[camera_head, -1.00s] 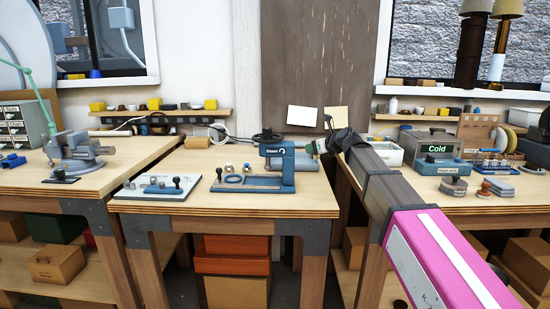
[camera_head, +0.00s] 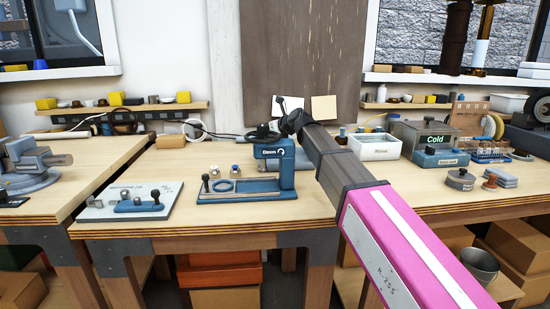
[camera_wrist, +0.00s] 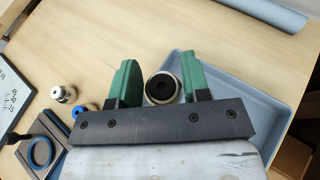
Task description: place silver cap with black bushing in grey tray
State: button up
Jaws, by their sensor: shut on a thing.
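In the wrist view my gripper (camera_wrist: 158,88) has green fingers, one on each side of a silver cap with a black bushing (camera_wrist: 162,86). It is shut on the cap, which faces the camera with its dark round centre. The grey tray (camera_wrist: 245,95) lies below and to the right, with the cap over its left part. The height above the tray cannot be told.
A blue press (camera_head: 275,165) stands on the bench, with a blue ring (camera_head: 222,186) on its base. Two small knobs (camera_wrist: 64,93) stand left of the tray in the wrist view. A white board (camera_head: 130,200) lies left. A box marked Cold (camera_head: 432,140) stands right.

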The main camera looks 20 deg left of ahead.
notch_tip(320, 180, down, 9)
jog(key=shift+f, duration=0.1)
dwell(0.4)
jog(key=o, duration=0.8)
jog(key=v, duration=1.2)
